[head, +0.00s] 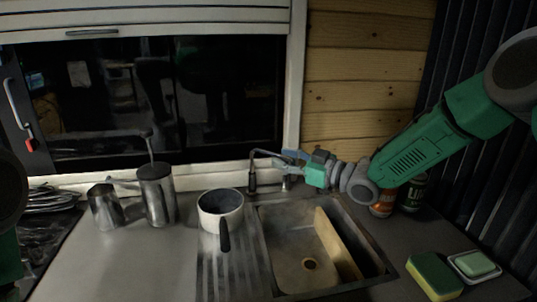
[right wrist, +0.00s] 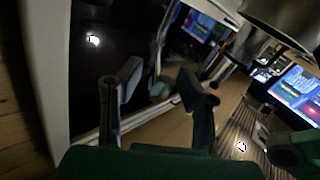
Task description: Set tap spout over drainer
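The sink has a steel basin (head: 290,245) and a ribbed drainer (head: 212,262) on its left. The tap (head: 252,180) stands behind the sink. Its thin spout (head: 265,153) runs from the top of the post toward the right, near my right gripper. My right gripper (head: 291,155) is at the back of the sink beside the spout; whether it touches is not clear. In the right wrist view the two fingers of the right gripper (right wrist: 160,100) are apart, with no clear hold on anything. My left gripper is out of view; only part of my left arm shows.
A white saucepan (head: 221,207) stands on the drainer. A metal jug (head: 105,206) and a tall pot (head: 157,195) stand left. A wooden board (head: 337,243) leans in the basin. A sponge (head: 434,276), soap dish (head: 475,266) and bottles (head: 411,194) stand right.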

